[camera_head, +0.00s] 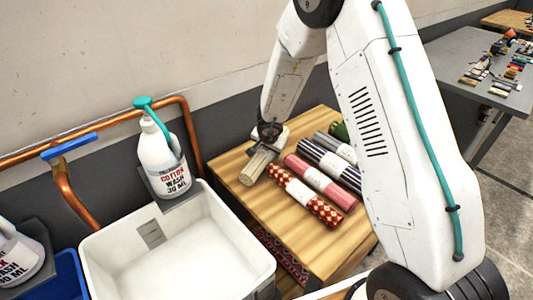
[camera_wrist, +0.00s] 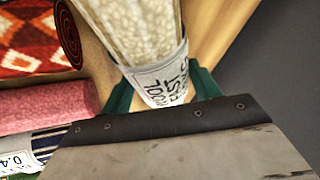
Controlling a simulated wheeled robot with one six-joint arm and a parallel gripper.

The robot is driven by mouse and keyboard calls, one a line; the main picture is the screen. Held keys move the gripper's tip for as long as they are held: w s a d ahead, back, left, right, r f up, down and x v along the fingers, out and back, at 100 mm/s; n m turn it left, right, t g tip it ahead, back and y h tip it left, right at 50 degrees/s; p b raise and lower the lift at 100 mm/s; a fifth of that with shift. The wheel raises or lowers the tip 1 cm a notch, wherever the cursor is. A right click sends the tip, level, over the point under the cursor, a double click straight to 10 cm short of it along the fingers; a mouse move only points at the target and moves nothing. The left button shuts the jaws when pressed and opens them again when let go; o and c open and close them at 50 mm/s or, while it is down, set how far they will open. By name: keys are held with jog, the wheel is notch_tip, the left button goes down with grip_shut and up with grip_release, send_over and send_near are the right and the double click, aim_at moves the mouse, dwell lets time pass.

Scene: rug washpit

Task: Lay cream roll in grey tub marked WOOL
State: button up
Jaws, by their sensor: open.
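The cream roll (camera_head: 257,166) lies at the back left of the wooden table, with a pale nubbly surface. In the wrist view the cream roll (camera_wrist: 128,28) carries a white paper band (camera_wrist: 161,80) with print that seems to include WOOL. My gripper (camera_head: 268,134) is at the far end of the roll. In the wrist view, the green fingers of my gripper (camera_wrist: 160,92) show on either side of the banded end, open; contact cannot be told. No grey tub marked WOOL is visible.
A red patterned roll (camera_head: 304,196), a pink roll (camera_head: 320,182) and others lie close to the right. A white tub (camera_head: 262,262) stands left of the wooden table (camera_head: 318,237) with a COTTON WASH bottle (camera_head: 160,160). A blue tub (camera_head: 68,275) and copper pipe (camera_head: 188,125) are farther left.

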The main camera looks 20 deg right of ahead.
jog(key=c, duration=1)
jog(key=shift+c, duration=0.2)
jog(key=shift+r, duration=0.15)
jog(key=shift+s+d+r, duration=0.1)
jog(key=shift+s+r, duration=0.05)
jog(key=shift+r, duration=0.7)
notch_tip(320, 180, up, 10)
jog(key=s+d, duration=0.3)
jog(key=s, duration=0.6)
jog(key=s+d, duration=0.4)
jog(key=s, duration=0.5)
jog(key=shift+d+f, duration=0.2)
jog(key=shift+d, duration=0.05)
